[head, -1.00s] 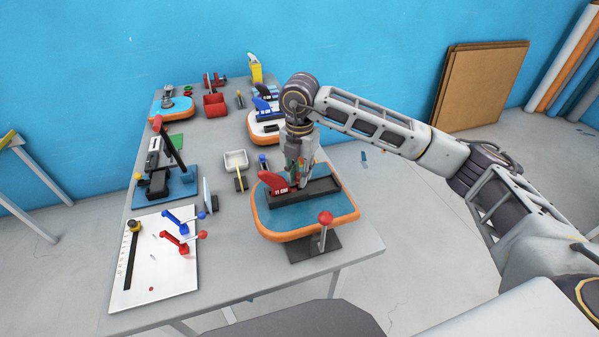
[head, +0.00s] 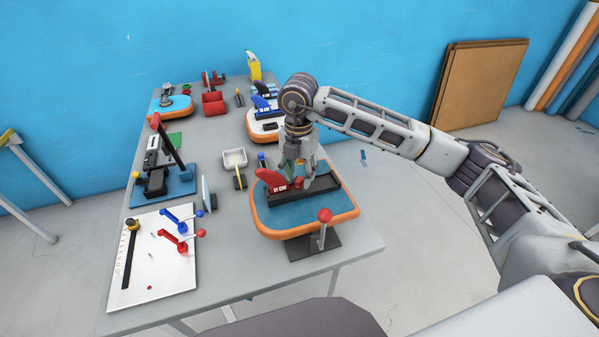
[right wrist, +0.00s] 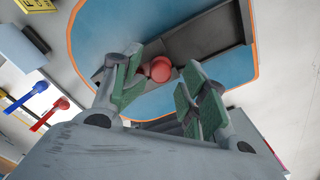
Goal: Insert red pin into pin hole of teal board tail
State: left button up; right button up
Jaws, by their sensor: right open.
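The teal board tail (head: 337,212) has an orange rim and lies on the near right of the table. A black fin box (head: 325,190) and a red fin (head: 270,179) are on it. The red pin (head: 298,182) shows as a red round head beside the fin, at the fin box; its shaft and the pin hole are hidden. My right gripper (head: 303,175) is open just above the pin. In the right wrist view, the pin's red head (right wrist: 160,69) lies between the spread green-padded fingers, nearer the left one. My left gripper is out of view.
A red-knobbed clamp (head: 325,216) stands at the board's front edge. A white board (head: 160,270) with blue and red levers lies to the left. A white tray (head: 234,157) and another orange-rimmed board (head: 256,136) are behind.

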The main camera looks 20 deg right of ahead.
aim_at(299, 179)
notch_tip(299, 179, up, 12)
dwell(0.9)
jog(key=shift+s+f, duration=0.1)
dwell(0.8)
